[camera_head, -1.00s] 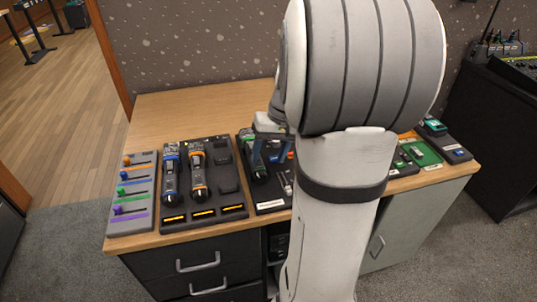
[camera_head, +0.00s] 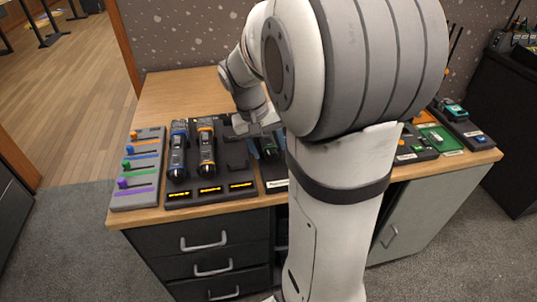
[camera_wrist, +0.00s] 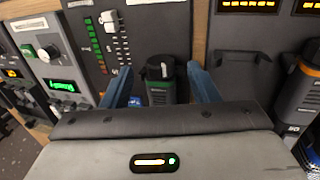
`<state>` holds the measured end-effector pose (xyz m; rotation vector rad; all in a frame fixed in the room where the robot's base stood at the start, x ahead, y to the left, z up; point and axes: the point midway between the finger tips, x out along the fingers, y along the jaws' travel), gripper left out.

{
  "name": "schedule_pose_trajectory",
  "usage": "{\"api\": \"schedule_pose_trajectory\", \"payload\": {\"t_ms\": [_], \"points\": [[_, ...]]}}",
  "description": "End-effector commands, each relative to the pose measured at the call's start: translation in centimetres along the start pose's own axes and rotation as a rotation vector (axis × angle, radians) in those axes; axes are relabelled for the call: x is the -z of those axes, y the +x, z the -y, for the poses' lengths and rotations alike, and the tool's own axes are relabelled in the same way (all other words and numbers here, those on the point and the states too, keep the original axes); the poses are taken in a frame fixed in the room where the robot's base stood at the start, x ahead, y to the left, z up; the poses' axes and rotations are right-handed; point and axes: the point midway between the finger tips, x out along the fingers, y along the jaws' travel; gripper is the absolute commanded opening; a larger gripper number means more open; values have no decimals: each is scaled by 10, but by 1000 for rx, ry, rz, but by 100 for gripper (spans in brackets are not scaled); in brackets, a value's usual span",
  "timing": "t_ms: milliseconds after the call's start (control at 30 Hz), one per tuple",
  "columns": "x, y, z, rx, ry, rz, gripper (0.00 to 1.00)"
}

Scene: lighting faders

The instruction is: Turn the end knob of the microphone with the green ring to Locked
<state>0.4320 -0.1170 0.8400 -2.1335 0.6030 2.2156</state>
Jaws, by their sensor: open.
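The microphone with the green ring (camera_head: 269,148) lies on a dark tray right of the blue-ringed and orange-ringed microphones, partly hidden by my arm. In the wrist view this dark microphone (camera_wrist: 162,94) sits between my fingers, its end knob (camera_wrist: 158,68) facing away from my palm. The knob has a pale mark on top; I cannot read its setting. My gripper (camera_wrist: 160,84) is open, its two blue fingers on either side of the microphone with a gap visible. My gripper's housing hides the rest of the microphone's body.
The blue-ringed microphone (camera_head: 178,150) and orange-ringed microphone (camera_head: 206,147) lie close by to the left, beside an empty cradle. A fader panel (camera_head: 136,168) is at the desk's left end. The wrist view shows a slider panel (camera_wrist: 108,42) just beyond my fingers. The desk's back left is clear.

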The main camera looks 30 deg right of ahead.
Motion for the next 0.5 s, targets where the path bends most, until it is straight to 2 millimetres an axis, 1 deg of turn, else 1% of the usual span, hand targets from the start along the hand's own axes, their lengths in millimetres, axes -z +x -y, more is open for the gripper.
{"api": "schedule_pose_trajectory", "payload": {"t_ms": [33,200,500], "points": [[-1,10,0,-1,0,4,54],[0,23,0,1,0,1,54],[0,26,0,1,-1,0,54]]}}
